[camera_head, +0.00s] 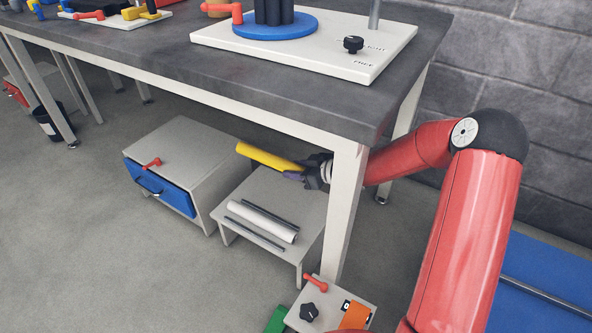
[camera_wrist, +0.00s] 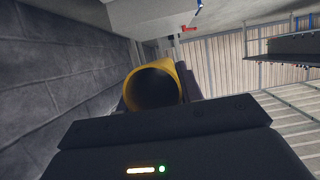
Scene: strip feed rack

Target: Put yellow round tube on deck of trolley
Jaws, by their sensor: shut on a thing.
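The yellow round tube (camera_head: 265,156) is held roughly level under the workbench, above a small low stand (camera_head: 290,192). My gripper (camera_head: 298,175) is shut on the tube near its right end, and the rest of the tube sticks out to the left. In the wrist view the tube's open, hollow end (camera_wrist: 160,65) faces the camera between the fingers of my gripper (camera_wrist: 158,95). A blue flat surface (camera_head: 545,262) with a grey rail lies at the lower right, partly behind my arm. It may be the trolley's deck, but I cannot tell for sure.
A white roll (camera_head: 262,223) and dark rods lie on the low stand. A grey cabinet (camera_head: 180,150) with a blue drawer (camera_head: 160,187) stands left of it. The workbench top (camera_head: 150,45) overhangs, and its front leg (camera_head: 343,210) stands close to my arm. A small control box (camera_head: 330,305) is in front.

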